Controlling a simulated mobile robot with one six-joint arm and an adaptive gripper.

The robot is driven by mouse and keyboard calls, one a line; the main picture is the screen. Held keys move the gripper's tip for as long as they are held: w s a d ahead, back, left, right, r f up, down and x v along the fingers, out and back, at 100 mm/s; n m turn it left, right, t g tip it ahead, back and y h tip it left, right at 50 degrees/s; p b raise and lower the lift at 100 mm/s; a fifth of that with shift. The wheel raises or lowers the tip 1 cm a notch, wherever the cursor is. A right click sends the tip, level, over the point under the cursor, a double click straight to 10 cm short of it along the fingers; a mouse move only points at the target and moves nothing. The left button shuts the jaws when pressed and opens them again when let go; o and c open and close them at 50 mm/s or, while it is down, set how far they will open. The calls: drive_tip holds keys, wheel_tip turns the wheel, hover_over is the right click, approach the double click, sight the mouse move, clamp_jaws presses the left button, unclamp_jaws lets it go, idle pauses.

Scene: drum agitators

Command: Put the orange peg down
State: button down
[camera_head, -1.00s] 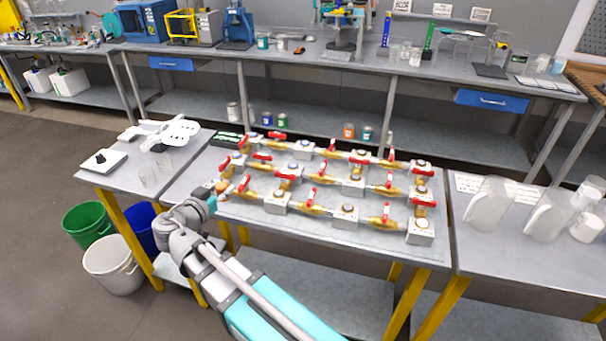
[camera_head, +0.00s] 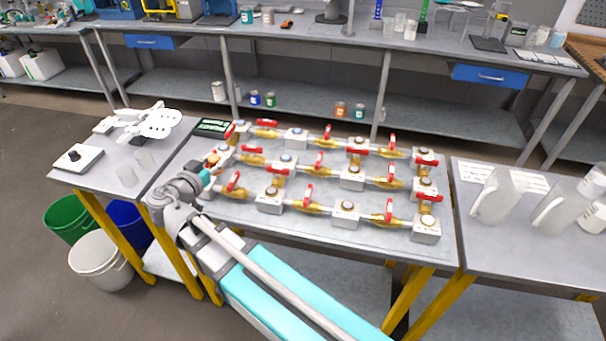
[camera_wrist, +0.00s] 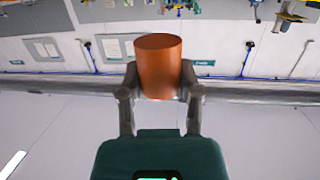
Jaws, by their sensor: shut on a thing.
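The orange peg (camera_wrist: 158,68) is a short upright-looking cylinder in the wrist view, held between the two fingers of my gripper (camera_wrist: 160,92). My gripper is shut on it. In the head view, the peg (camera_head: 213,158) shows small and orange at the end of my gripper (camera_head: 209,168), over the left end of the middle table (camera_head: 330,236). Whether the peg touches anything below it cannot be told.
Brass valves with red handles and pale blocks (camera_head: 270,200) fill most of the middle table, close to my gripper. A dark tray (camera_head: 214,127) lies behind. A left table (camera_head: 85,178) holds a scale (camera_head: 76,158) and clear beakers. Clear jugs (camera_head: 497,195) stand at right.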

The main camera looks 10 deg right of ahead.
drive_tip(key=shift+s+a, duration=0.1)
drive_tip(key=shift+a, duration=0.05)
drive_tip(key=shift+a, duration=0.15)
drive_tip(key=w+a, duration=0.3)
drive_tip(key=a, duration=1)
drive_tip(key=w+a+n+t+y, duration=0.1)
drive_tip(key=w+a, duration=0.2)
drive_tip(key=a, duration=1.1)
drive_tip(key=shift+w+a+f+y+b, duration=0.2)
drive_tip(key=shift+a+f+y+b, duration=0.1)
drive_tip(key=d+f+b, duration=0.3)
drive_tip(key=d, duration=0.1)
drive_tip(key=w+d+f+b, duration=0.1)
drive_tip(key=d+f+b, duration=0.1)
drive_tip(key=d, duration=0.2)
drive_tip(key=w+d+f+b, duration=0.1)
drive_tip(key=d+f+b, duration=0.2)
drive_tip(key=d, duration=0.1)
drive_tip(key=shift+d+f+b, duration=0.3)
drive_tip(key=shift+f, duration=0.05)
drive_tip(key=shift+w+d+f, duration=0.1)
drive_tip(key=shift+d+f, duration=0.05)
drive_tip(key=shift+d, duration=0.1)
